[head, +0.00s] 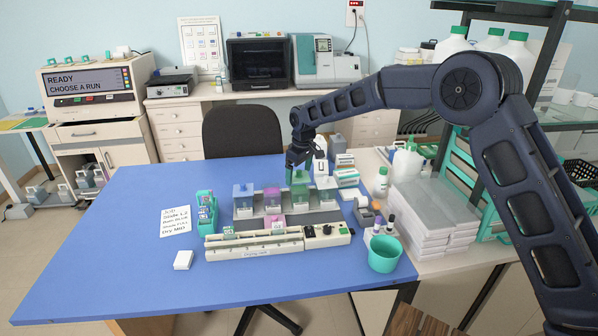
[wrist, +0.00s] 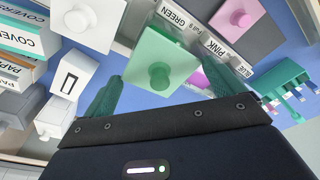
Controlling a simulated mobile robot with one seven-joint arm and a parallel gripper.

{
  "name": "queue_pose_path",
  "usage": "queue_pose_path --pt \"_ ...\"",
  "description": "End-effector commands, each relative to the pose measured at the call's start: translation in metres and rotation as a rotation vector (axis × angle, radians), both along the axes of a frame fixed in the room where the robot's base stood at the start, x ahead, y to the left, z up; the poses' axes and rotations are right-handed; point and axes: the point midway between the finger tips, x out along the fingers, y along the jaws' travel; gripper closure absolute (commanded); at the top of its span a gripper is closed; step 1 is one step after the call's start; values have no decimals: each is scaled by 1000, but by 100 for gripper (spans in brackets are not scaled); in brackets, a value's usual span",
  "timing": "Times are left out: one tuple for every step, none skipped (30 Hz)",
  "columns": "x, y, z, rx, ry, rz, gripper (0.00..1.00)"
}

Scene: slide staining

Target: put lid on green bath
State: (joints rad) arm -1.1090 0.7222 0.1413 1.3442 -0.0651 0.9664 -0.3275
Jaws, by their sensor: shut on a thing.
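The green lid (wrist: 165,62), a square plate with a round knob, lies between the two fingers of my gripper (wrist: 152,88) in the wrist view. The fingers are at its opposite sides, and my gripper is shut on it. In the head view my gripper (head: 300,164) points down over the green bath (head: 300,190) in the back row of the staining station. The lid and bath look close together there; whether the lid sits fully on the rim I cannot tell. A label reading GREEN (wrist: 178,20) shows beside the lid.
A blue bath (head: 243,192) and a pink bath (head: 272,196) stand left of the green one, a pale bath (head: 326,186) right. A teal slide rack (head: 206,212) is at left. The blue table's left side is mostly clear.

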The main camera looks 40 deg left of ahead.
Motion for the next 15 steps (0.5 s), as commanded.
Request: queue_pose_path --pt "0 0 -3 -1 0 0 28" --pt "0 0 -4 -1 0 0 28" --pt "0 0 -6 -1 0 0 28" --pt "0 0 -8 -1 0 0 28" --pt "0 0 -10 -1 0 0 28" --pt "0 0 -12 -1 0 0 28" --pt "0 0 -14 -1 0 0 28" --pt "0 0 -15 0 0 0 28" --pt "0 0 -17 0 0 0 28" --pt "0 0 -19 0 0 0 28" --pt "0 0 -21 0 0 0 28" --pt "0 0 -23 0 0 0 28" --pt "0 0 -24 0 0 0 28" --pt "0 0 -26 -1 0 0 28" --pt "0 0 -27 -1 1 0 28"
